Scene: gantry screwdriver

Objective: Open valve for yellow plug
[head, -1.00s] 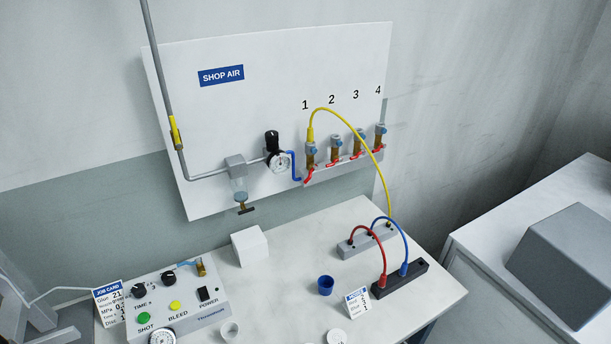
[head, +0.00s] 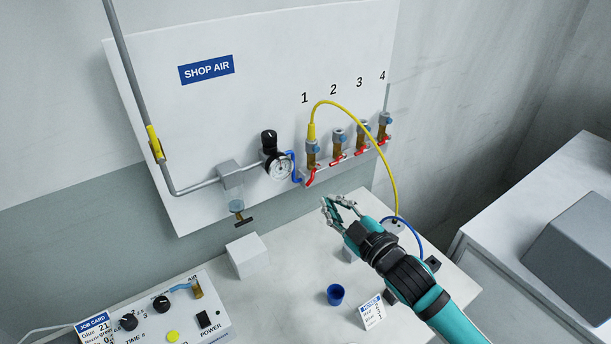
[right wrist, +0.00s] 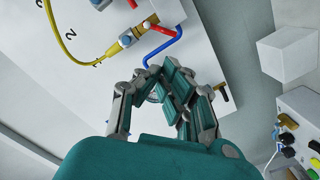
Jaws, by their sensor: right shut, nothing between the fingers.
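The yellow plug (head: 312,132) sits in outlet 1 on the white wall panel, with its yellow hose arching right and down to the table. Below it is the red valve handle (head: 311,176) of outlet 1, slanting down to the left. In the right wrist view the yellow plug (right wrist: 124,42) and the red handle (right wrist: 161,43) show at the top, beyond the fingers. My right gripper (head: 334,203) is shut and empty, in front of and below outlet 1, apart from the handle. It also shows in the right wrist view (right wrist: 158,85). My left gripper is out of view.
Outlets 2, 3 and 4 (head: 384,127) with red handles stand close to the right of outlet 1. A pressure gauge (head: 279,168) and blue tube are just left. A white cube (head: 246,256), blue cup (head: 335,294) and control box (head: 190,325) are on the table.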

